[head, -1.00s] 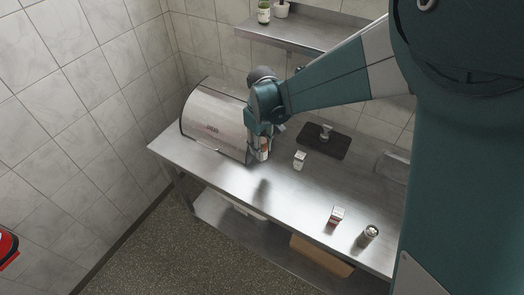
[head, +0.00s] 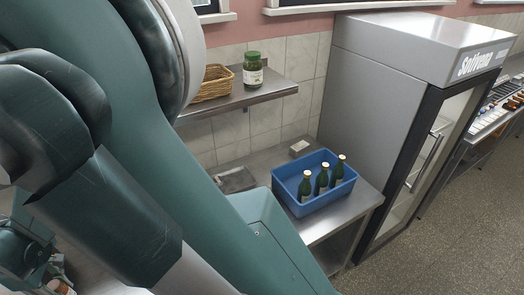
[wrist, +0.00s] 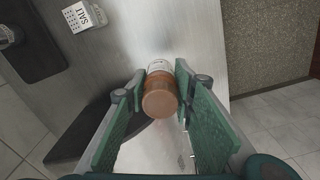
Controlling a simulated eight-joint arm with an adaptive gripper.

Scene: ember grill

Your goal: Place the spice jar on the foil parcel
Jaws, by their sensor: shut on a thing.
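My gripper (wrist: 160,74) is shut on the spice jar (wrist: 161,100), a small clear jar with orange-brown contents and a pale label, seen end-on in the wrist view. The fingers press on its two sides, and it is held above the steel counter. In the head view my gripper (head: 42,272) shows only in part at the lower left corner, with a bit of the jar below it. I cannot make out the foil parcel for certain; a grey metallic flat thing (head: 236,180) lies on the counter, partly behind my arm.
A blue crate (head: 345,184) with green bottles stands on the counter, with a small pale block (head: 300,147) behind it. A shelf above holds a basket (head: 214,83) and a green jar (head: 252,70). A fridge (head: 375,110) stands right.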

